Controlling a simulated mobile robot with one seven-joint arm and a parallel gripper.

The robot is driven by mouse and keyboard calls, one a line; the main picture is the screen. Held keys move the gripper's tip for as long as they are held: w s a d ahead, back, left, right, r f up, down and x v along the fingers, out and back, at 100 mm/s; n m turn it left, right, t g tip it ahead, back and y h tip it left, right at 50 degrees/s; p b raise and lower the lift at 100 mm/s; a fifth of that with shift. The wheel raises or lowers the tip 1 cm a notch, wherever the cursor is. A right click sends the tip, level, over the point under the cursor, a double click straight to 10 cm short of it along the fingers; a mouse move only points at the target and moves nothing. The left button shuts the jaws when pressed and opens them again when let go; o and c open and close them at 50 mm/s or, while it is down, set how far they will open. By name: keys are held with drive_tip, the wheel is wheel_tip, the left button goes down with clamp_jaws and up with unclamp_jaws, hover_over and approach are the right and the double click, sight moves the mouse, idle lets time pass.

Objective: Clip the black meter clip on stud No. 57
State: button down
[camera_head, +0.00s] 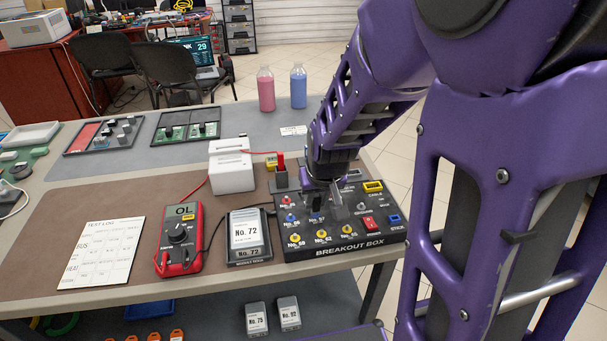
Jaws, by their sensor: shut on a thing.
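The black breakout box (340,245) stands at the right end of the bench, with red, blue and yellow studs on its top. The small labels are hard to read; a blue stud (315,217) beside my gripper may be No. 57. My gripper (337,208) points down over the middle of the box, shut on a small dark thing, seemingly the black meter clip, mostly hidden by the fingers. I cannot tell whether it touches a stud. The red multimeter (179,240) reads OL; its black lead (214,228) runs toward the box behind the No. 72 module.
The No. 72 module (248,254) stands just left of the box. Behind are a white box (232,178) and a red clip (281,162) on a holder. A test log sheet (101,253) lies at left. Two bottles (266,88) stand at the back.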

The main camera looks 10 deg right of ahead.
drive_tip(key=shift+f, duration=0.1)
idle(0.5)
drive_tip(key=shift+c, duration=1.7)
unclamp_jaws()
drive_tip(key=w+p+v, duration=0.1)
drive_tip(key=p+v, duration=0.6)
drive_tip(key=v, duration=0.1)
drive_tip(key=shift+r, duration=0.6)
